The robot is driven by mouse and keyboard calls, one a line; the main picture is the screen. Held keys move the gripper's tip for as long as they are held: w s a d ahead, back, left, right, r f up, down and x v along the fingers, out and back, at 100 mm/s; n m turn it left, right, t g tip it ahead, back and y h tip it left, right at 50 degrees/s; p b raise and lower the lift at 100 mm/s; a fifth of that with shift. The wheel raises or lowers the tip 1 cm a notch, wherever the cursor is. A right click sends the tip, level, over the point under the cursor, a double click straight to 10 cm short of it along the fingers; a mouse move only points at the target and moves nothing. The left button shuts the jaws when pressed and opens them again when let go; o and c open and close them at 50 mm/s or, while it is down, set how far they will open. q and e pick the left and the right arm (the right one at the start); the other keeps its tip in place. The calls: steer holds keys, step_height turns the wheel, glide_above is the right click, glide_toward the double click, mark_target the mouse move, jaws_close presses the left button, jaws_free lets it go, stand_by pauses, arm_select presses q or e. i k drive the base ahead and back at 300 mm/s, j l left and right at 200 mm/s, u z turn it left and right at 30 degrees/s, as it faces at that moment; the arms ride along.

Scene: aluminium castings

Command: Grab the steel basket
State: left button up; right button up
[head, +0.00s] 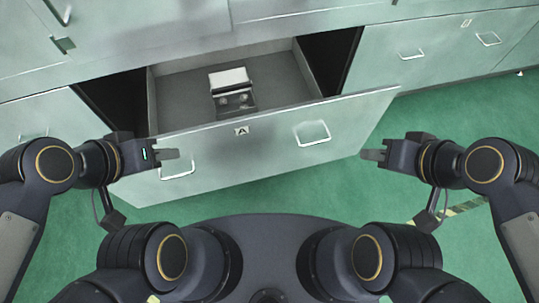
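A small grey metal container (234,102) sits inside the open drawer. It has a pale flat top part at its back and two round shapes in its darker front. It may be the steel basket; no other basket shows. My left gripper (168,154) is in front of the drawer front, near its left handle, apart from the container. My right gripper (374,154) is to the right, beside the right end of the drawer front and over the floor. Nothing shows held in either gripper. The finger gap of both cannot be made out.
The open drawer (180,92) has a pale green front (250,155) with a left handle (178,170) and a right handle (312,133). Closed drawers (430,48) lie on both sides. The green floor (460,120) is clear at right.

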mark_target(229, 84)
steer(key=i+j, duration=0.1)
steer(key=j, duration=0.3)
steer(key=i+j+u, duration=0.1)
steer(key=j, duration=0.25)
steer(key=i+j+u, duration=0.1)
steer(key=j, duration=0.3)
steer(key=i+j, duration=0.15)
steer(key=j, duration=0.25)
